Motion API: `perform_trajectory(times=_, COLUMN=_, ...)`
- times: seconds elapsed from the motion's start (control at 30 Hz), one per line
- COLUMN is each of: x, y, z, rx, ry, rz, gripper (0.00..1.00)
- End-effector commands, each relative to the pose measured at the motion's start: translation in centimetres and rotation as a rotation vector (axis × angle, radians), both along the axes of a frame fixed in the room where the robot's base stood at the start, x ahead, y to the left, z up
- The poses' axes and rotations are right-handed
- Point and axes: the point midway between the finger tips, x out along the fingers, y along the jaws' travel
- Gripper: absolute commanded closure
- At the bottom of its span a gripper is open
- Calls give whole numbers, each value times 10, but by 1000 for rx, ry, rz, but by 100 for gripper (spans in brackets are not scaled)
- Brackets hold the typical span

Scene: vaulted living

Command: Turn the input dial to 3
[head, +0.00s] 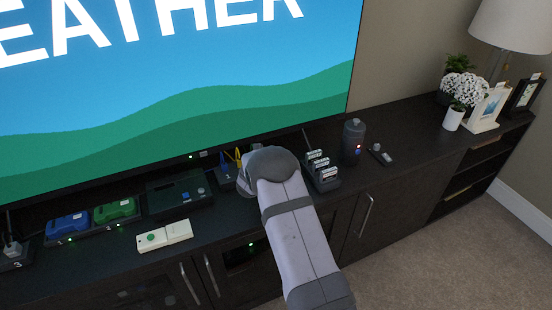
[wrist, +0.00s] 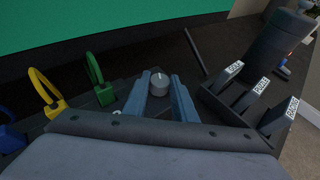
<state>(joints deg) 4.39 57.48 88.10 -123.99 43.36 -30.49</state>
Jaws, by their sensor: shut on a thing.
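The input dial (wrist: 160,84) is a round grey knob with a light mark near the top of its face. It shows in the wrist view between the two blue fingers of my gripper (wrist: 159,90), which is shut on its sides. Part of a small white marking (wrist: 116,112) shows left of the fingers. I cannot read a number 3 by the dial, nor tell exactly which setting the mark points to. In the head view my arm covers the dial and the fingers.
Yellow (wrist: 54,107) and green (wrist: 104,94) looped pieces stand left of the dial. A rack of labelled pieces (head: 321,171) and a dark bottle (head: 352,142) stand to the right. The television (head: 190,80) rises behind. A white box (head: 164,235) lies left on the cabinet.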

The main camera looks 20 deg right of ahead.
Motion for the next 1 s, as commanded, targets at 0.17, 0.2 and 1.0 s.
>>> perform_trajectory(times=0.17, x=3, y=1, z=2, rx=-4, ry=-8, rz=-65, gripper=98)
perform_trajectory(times=0.2, x=3, y=1, z=2, rx=-6, ry=-8, rz=-85, gripper=98)
perform_trajectory(times=1.0, x=4, y=2, z=3, rx=-2, ry=-5, rz=-259, gripper=64)
